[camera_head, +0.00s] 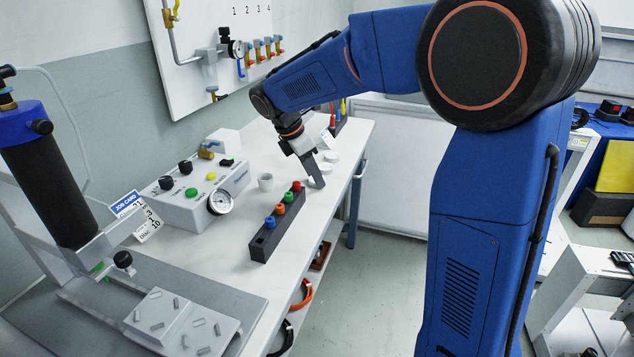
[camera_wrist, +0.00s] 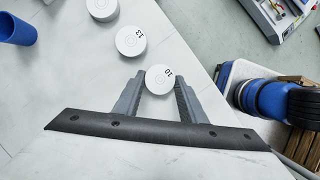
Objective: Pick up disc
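A white disc marked 10 (camera_wrist: 159,79) lies between the fingertips of my gripper (camera_wrist: 160,77) in the wrist view. The fingers are apart, one on each side of the disc, with little or no gap; I cannot tell whether they touch it. A second white disc marked 13 (camera_wrist: 131,41) and a third white disc (camera_wrist: 102,9) lie farther up the white table. In the head view my gripper (camera_head: 317,183) points down close to the tabletop and hides the disc at its tips. Two white discs (camera_head: 331,157) show just beyond it.
A dark block with coloured pegs (camera_head: 265,243) stands left of my gripper on the white table (camera_head: 302,235). The table's right edge is close.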

